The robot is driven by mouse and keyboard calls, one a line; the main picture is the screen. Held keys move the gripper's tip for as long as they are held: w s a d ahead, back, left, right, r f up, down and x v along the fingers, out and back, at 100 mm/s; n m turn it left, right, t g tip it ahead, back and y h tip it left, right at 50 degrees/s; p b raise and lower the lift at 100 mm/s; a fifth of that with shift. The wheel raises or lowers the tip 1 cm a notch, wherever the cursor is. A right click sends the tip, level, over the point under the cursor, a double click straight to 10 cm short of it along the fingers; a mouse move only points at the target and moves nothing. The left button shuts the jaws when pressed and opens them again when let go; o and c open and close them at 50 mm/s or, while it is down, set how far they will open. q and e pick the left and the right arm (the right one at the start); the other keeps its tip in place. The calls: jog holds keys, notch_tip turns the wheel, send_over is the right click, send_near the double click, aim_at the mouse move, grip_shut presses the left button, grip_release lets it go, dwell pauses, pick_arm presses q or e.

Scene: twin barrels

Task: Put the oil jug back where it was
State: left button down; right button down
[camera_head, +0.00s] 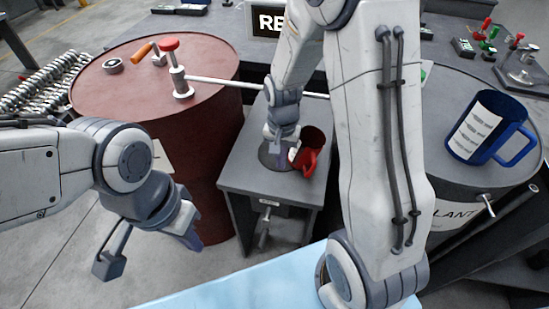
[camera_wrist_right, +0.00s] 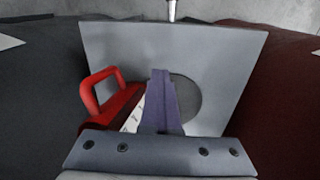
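A red jug (camera_head: 311,146) with a white label stands on the small grey stand (camera_head: 240,172) between two barrels; its handle faces the front. In the right wrist view the red jug (camera_wrist_right: 122,105) is left of the fingers, partly hidden behind the gripper body. My right gripper (camera_head: 280,150) is low over the stand, right beside the jug; in the wrist view its fingers (camera_wrist_right: 162,85) look closed together with nothing seen between them. Whether they touch the jug is unclear. A dark round mark (camera_wrist_right: 188,100) shows on the stand. My left gripper (camera_head: 148,252) is open and empty at lower left.
A red barrel (camera_head: 200,135) on the left carries a pump with a red knob. A grey barrel (camera_head: 445,150) on the right carries a blue jug (camera_head: 487,128). A light blue surface (camera_head: 235,290) lies at the front. Valves and tools sit on the back bench.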

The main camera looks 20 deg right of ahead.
jog(key=shift+w+a, duration=0.25)
jog(key=shift+w, duration=0.6)
jog(key=shift+w+a+f, duration=0.1)
jog(key=shift+w+f, duration=0.15)
jog(key=shift+f, duration=0.65)
jog(key=shift+w+a+f, duration=0.1)
jog(key=shift+w+f, duration=0.15)
jog(key=shift+f, duration=0.65)
jog(key=c, duration=0.9)
grip_release()
jog(key=shift+o, duration=0.2)
